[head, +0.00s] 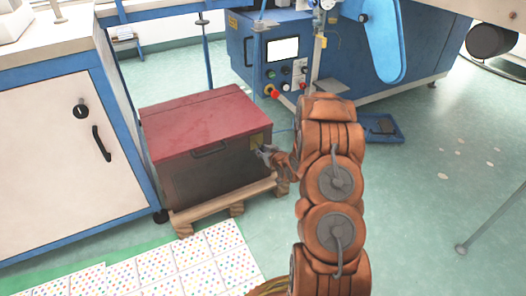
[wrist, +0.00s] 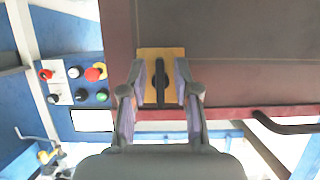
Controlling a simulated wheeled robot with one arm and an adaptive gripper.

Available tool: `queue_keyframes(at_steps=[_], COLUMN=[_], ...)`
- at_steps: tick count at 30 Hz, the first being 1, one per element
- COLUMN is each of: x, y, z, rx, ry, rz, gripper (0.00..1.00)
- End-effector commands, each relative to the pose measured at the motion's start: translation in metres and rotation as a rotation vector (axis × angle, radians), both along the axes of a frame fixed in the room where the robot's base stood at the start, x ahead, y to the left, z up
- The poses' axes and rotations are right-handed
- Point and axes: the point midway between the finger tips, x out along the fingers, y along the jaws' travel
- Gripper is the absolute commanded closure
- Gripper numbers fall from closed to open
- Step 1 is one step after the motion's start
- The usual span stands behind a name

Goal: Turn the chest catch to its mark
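The chest (head: 200,125) has a red lid and a dark brown body and stands on a wooden pallet. On its right end is a yellow-orange plate (head: 257,139), partly hidden by my gripper (head: 268,153). In the wrist view the plate (wrist: 175,54) carries the black catch (wrist: 160,78), a narrow bar that stands upright in the picture. My gripper (wrist: 162,82) is open, with one finger on each side of the catch and a visible gap to it on both sides. I cannot make out a separate mark on the plate.
A white cabinet with blue edges (head: 65,140) stands left of the chest. Behind is a blue machine with a control panel (head: 283,75). A blue tray (head: 380,128) lies on the floor to the right. Dotted sheets (head: 165,270) cover the floor in front.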

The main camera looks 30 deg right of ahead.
Motion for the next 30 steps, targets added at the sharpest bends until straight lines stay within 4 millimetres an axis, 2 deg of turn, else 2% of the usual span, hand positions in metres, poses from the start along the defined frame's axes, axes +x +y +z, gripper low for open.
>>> queue_keyframes(at_steps=[3, 14, 20, 30], x=[0.0, -0.003, -0.023, -0.075], y=[0.0, 0.0, 0.001, 0.006], z=[0.0, 0.002, 0.011, 0.032], rx=[0.0, 0.0, -0.001, -0.001], ry=[-0.001, -0.001, -0.003, -0.001], rz=[0.0, 0.0, -0.002, -0.002], gripper=[0.57, 0.57, 0.57, 0.57])
